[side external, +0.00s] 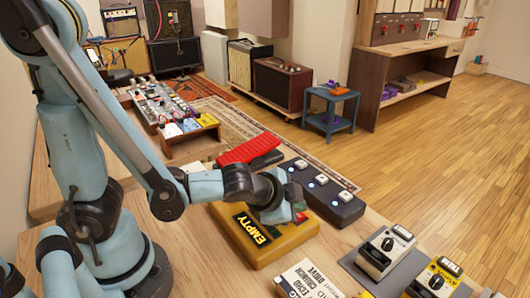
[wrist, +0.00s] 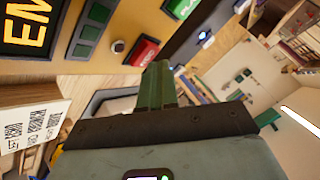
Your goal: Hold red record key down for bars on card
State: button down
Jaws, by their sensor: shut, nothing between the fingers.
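The orange-yellow looper box (side external: 262,254) lies on the bench with its display (side external: 253,229) reading EMPTY. It also shows in the wrist view, with part of the display (wrist: 28,25) and dark green keys (wrist: 90,32). The red key (wrist: 146,52) with white lettering is on the same face. My gripper (side external: 297,215) is over the right part of the box, its fingers (wrist: 157,75) shut and empty. The fingertips appear beside the red key; I cannot tell whether they touch it. A white card (side external: 305,279) with printed words stands in front of the box; no bar count is readable.
A red pedal (side external: 248,149) and a dark pedal strip with white switches (side external: 325,193) lie behind the box. Two pedals, one silver (side external: 385,250) and one yellow (side external: 435,280), stand to the right. Bare bench (side external: 345,238) lies between.

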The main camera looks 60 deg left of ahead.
jog(key=shift+f, duration=0.5)
dwell(1.2)
dwell(5.5)
jog(key=shift+r, duration=0.95)
